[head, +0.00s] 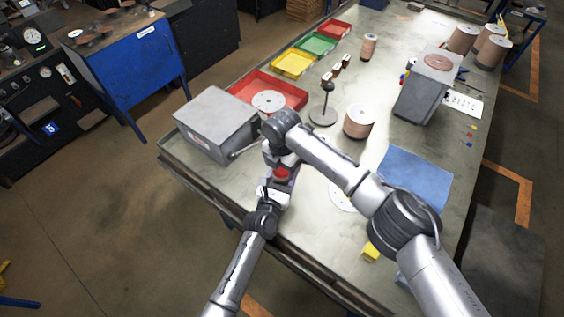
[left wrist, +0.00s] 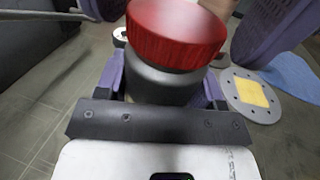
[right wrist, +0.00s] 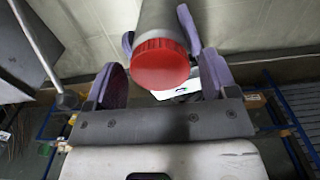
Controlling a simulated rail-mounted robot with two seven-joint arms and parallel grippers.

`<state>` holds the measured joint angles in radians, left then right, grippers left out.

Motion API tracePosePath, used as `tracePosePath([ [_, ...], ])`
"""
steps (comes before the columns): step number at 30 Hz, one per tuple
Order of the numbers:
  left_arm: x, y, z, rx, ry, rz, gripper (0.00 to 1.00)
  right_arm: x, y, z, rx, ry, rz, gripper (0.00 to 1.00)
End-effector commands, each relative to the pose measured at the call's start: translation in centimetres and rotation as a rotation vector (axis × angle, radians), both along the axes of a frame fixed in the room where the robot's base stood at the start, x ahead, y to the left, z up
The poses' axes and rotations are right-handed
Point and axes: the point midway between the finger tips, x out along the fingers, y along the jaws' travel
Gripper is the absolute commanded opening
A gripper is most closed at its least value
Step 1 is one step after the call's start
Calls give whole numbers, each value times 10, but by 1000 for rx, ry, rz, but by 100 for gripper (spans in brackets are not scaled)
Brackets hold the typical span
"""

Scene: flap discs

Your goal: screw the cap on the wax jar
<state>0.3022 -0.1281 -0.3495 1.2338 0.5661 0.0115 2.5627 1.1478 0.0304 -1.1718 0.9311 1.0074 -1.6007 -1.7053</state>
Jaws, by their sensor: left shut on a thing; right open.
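The wax jar (left wrist: 160,84) is a grey cylinder with a red cap (left wrist: 175,38) on its top end. My left gripper (head: 274,190) is shut on the jar's body, its purple fingers on either side. The cap also shows in the right wrist view (right wrist: 160,64), with the jar body (right wrist: 164,18) beyond it. My right gripper (right wrist: 165,80) is open, its purple fingers on both sides of the cap with gaps visible. In the head view the red cap (head: 282,174) is small between the two grippers. Whether the cap is threaded tight cannot be told.
A grey metal box (head: 212,122) with a lever stands close left of the grippers. A red tray (head: 296,99) holding a disc is behind. A small stand (head: 324,112) is further back.

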Motion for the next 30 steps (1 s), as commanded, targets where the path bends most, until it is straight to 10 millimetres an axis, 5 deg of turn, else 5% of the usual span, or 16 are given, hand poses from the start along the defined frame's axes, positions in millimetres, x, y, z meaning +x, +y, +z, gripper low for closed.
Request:
tracePosePath([
  [5,0,0,0,0,-1,0,0,0,0,0,0,0,0,79],
  [20,0,0,0,0,0,0,0,0,0,0,0,0,0,32],
  [23,0,0,0,0,0,0,0,0,0,0,0,0,-9,29],
  [30,0,0,0,0,0,0,0,-1,1,-1,2,3,-370,29],
])
